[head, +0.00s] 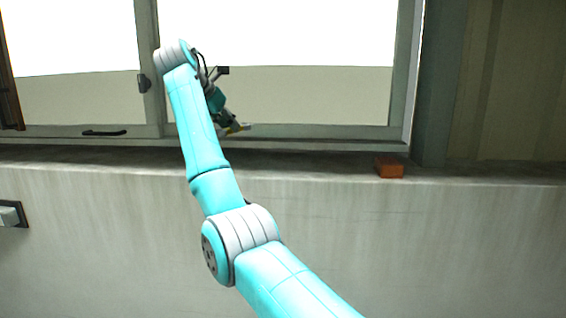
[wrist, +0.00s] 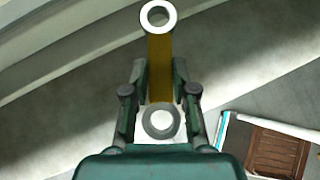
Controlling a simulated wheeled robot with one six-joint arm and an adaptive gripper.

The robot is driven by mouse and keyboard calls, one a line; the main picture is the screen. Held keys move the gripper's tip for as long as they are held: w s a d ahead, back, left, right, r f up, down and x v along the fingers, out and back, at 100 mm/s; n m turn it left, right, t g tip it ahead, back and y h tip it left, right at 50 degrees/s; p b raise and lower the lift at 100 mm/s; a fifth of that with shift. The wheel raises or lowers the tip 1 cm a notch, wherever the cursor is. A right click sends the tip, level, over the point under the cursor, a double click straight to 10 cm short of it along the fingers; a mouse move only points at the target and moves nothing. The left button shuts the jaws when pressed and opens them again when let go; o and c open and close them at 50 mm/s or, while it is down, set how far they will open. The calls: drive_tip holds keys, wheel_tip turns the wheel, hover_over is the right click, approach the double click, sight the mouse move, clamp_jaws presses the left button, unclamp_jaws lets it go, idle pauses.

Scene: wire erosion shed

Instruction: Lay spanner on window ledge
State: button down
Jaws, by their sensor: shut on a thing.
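The spanner (wrist: 160,60) has a yellow-brown shaft and a pale metal ring at each end. My gripper (wrist: 160,85) is shut on its shaft, with one ring beyond the fingertips and the other between the fingers near the palm. In the head view, the spanner (head: 241,127) shows as a small yellow piece at my gripper (head: 231,123), in front of the lower window frame. The grey window ledge (head: 310,161) runs below it. The spanner appears held above the ledge; the exact gap cannot be told. My arm hides part of the ledge.
A reddish-brown block (head: 389,167) sits on the ledge to the right. The ledge between it and my gripper looks clear. The window frame (head: 402,75) stands behind, with a dark handle (head: 104,133) at left. A brown slatted object (wrist: 276,152) shows at lower right in the wrist view.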

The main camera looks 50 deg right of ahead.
hover_over(237, 165)
drive_tip(key=a, duration=0.3)
drive_tip(key=f, duration=0.5)
drive_tip(key=shift+s+d+f, duration=0.15)
drive_tip(key=shift+s+d, duration=0.1)
drive_tip(key=shift+s, duration=0.1)
drive_tip(key=shift+f, duration=2.2)
drive_tip(key=c, duration=0.9)
unclamp_jaws()
drive_tip(key=shift+f, duration=0.1)
